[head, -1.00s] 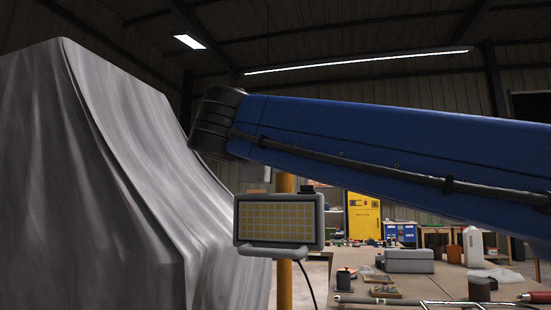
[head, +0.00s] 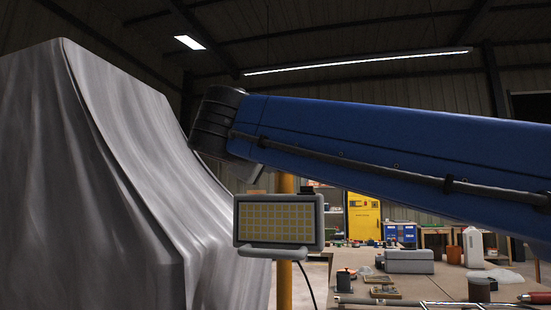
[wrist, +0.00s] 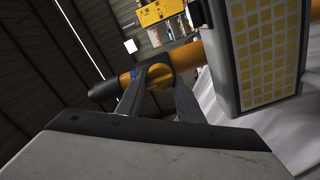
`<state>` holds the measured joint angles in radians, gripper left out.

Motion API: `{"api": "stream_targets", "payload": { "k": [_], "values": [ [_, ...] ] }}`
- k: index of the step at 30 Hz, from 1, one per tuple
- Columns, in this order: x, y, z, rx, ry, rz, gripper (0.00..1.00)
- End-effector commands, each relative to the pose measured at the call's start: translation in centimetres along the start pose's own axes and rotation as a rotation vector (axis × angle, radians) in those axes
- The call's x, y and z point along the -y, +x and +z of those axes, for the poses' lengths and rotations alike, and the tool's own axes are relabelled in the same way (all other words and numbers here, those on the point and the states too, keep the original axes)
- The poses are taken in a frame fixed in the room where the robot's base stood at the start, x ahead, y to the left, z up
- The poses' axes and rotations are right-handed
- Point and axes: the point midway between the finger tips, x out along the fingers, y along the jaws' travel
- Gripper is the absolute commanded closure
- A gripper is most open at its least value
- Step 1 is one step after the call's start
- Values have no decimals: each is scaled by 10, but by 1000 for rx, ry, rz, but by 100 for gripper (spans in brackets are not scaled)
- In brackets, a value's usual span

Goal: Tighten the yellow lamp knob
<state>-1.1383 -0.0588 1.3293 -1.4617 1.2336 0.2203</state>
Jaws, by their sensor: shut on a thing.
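The work lamp (head: 278,222) has a grey frame and a face of yellow squares; it hangs on a yellow-orange post (head: 285,288). In the wrist view the lamp (wrist: 268,50) is at the upper right, beside the post, which has a black end (wrist: 104,90). The yellow knob (wrist: 160,73) shows on the post between my fingertips. My gripper (wrist: 157,82) is shut on the knob, one finger on each side. In the head view my blue arm crosses above the lamp, and the knob and fingertips cannot be made out.
A large grey draped cover (head: 100,180) fills the left side, close to the lamp. A workbench (head: 448,287) at the right holds a grey box (head: 409,261), a white jug (head: 472,248) and small tools. A yellow cabinet (head: 363,217) stands behind. A cable hangs below the lamp.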

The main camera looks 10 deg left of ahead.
Motion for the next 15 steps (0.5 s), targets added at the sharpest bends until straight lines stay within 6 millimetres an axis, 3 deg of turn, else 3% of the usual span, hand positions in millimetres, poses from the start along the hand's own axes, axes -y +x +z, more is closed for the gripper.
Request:
{"api": "stream_targets", "payload": {
  "k": [8, 9, 11, 15],
  "values": [
    [0, 0, 0, 1, 1, -1, 89],
    [0, 0, 0, 1, 1, -1, 62],
    [0, 0, 0, 1, 0, -1, 48],
    [0, 0, 0, 0, 0, 0, 48]
  ]
}}
